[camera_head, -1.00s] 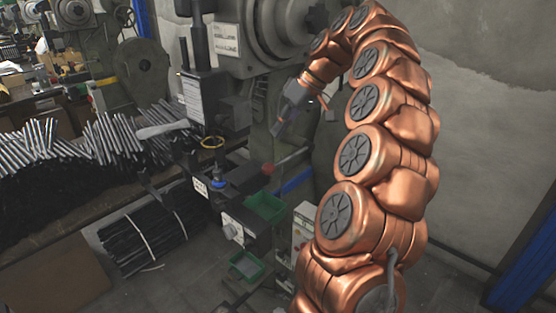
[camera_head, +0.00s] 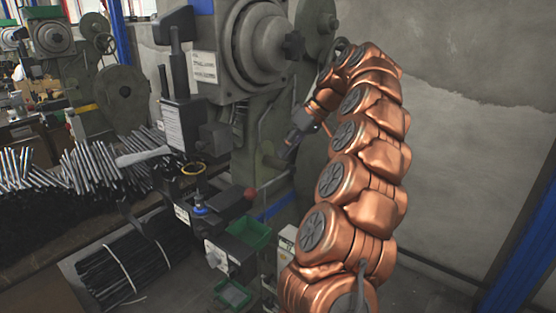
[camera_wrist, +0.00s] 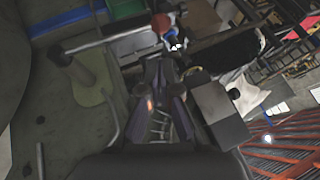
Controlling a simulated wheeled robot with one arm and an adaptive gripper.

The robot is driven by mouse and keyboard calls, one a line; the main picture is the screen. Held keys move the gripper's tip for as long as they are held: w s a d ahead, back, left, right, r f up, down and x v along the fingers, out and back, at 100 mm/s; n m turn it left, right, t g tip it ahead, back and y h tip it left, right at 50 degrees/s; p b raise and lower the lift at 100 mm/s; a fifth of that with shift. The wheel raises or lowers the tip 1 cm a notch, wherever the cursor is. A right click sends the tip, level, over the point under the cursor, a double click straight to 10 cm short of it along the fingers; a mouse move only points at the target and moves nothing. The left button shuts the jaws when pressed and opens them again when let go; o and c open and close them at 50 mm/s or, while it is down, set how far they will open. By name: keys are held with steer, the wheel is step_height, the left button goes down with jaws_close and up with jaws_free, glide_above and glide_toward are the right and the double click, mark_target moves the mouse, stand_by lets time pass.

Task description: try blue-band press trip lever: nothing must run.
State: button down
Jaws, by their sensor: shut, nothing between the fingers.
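The near press (camera_head: 225,85) has a large round wheel at its top and blue paint at its upper edge and lower down. A lever with a red knob (camera_head: 250,193) sticks out at the front of this press, above a green bin. In the wrist view a pale rod (camera_wrist: 105,42) runs to a red and blue end (camera_wrist: 165,22) beyond the fingertips. My gripper (camera_head: 287,153) is shut and empty, right of and above the knob in the head view, apart from it. It also shows in the wrist view (camera_wrist: 161,72). Contact with the rod is not seen.
Green bins (camera_head: 249,232) sit below the knob. A bench with heaps of metal rods (camera_head: 88,170) is at left, with a tied bundle (camera_head: 135,262) on the floor. Another press (camera_head: 115,90) stands behind. A concrete wall (camera_head: 455,150) and blue post (camera_head: 525,240) are at right.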

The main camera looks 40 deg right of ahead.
mark_target(254, 189)
steer(key=shift+p+x, duration=1.45)
steer(key=shift+x, duration=5.15)
